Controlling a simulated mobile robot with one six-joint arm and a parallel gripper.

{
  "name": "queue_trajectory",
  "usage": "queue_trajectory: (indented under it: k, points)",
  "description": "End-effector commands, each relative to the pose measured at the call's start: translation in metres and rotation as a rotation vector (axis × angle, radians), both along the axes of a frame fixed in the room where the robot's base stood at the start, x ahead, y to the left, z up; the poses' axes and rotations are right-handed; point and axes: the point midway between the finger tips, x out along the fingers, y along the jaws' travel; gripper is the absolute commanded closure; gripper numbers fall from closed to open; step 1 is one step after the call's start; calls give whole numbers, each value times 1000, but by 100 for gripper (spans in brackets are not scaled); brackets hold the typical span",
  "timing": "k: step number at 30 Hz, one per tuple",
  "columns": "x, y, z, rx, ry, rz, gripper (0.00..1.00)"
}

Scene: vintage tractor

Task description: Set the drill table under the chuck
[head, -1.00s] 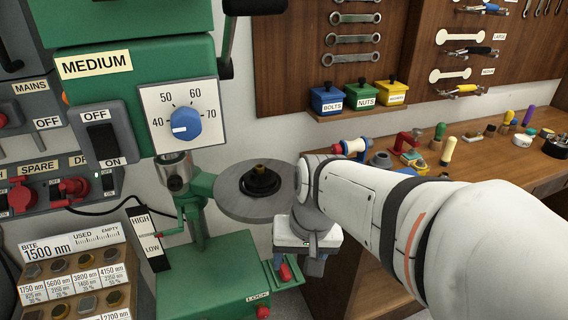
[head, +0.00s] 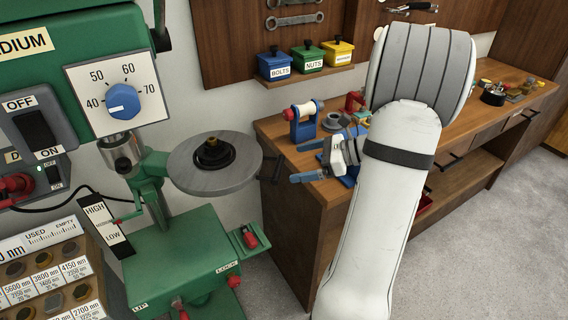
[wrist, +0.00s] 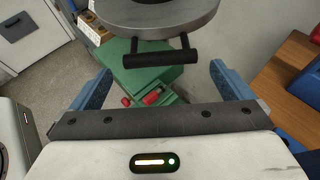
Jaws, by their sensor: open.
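The drill table (head: 190,180) is a round grey plate on a green arm, with a black and brass piece (head: 214,154) on top. It sits to the right of the steel chuck (head: 122,150), not beneath it. A dark bar handle (wrist: 160,56) sticks out from the table's edge in the wrist view. My gripper (head: 308,161) is open and empty, to the right of the table, with its blue fingers pointing left. In the wrist view my gripper (wrist: 163,88) has the handle ahead, between its fingers' directions but apart from them.
The green drill base (head: 180,255) has a red LOCK lever (head: 249,238). A wooden bench (head: 290,190) with tools lies behind my gripper.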

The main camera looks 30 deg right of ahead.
Motion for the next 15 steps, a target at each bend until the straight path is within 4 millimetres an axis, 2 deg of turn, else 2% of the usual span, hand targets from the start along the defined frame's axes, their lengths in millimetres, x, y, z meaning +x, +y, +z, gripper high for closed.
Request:
queue_trajectory:
  k: [7, 15]
  points:
    - [22, 31, -15, -1, 2, 6, 0]
    - [32, 42, -22, -4, 0, 3, 0]
